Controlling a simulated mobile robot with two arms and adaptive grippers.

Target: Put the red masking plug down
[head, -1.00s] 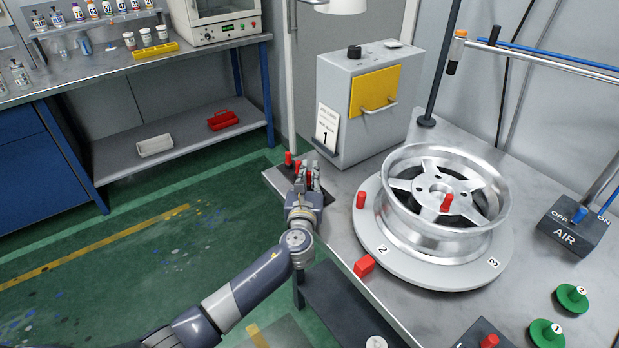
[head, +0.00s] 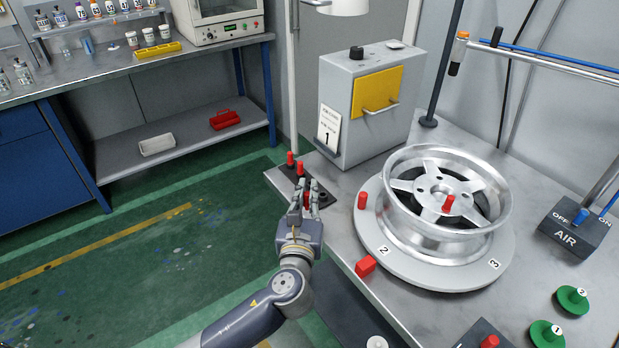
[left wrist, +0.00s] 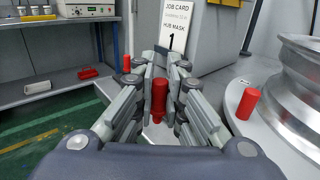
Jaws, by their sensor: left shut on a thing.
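My left gripper (head: 308,196) is over the left edge of the metal table, beside a dark rack (head: 316,184). It is shut on a red masking plug (left wrist: 159,98), which stands upright between the fingers in the left wrist view. In the head view the fingers partly hide this plug. Two other red plugs stand in the rack, one at the back (head: 290,158) and one nearer (head: 300,168). The fingers hide part of the rack, and I cannot tell whether the held plug touches it. My right gripper is out of view.
A wheel (head: 440,235) sits on a numbered turntable (head: 440,276) to the right, with a red plug (head: 448,203) at its hub. A grey cabinet (head: 340,110) with a job card stands behind.

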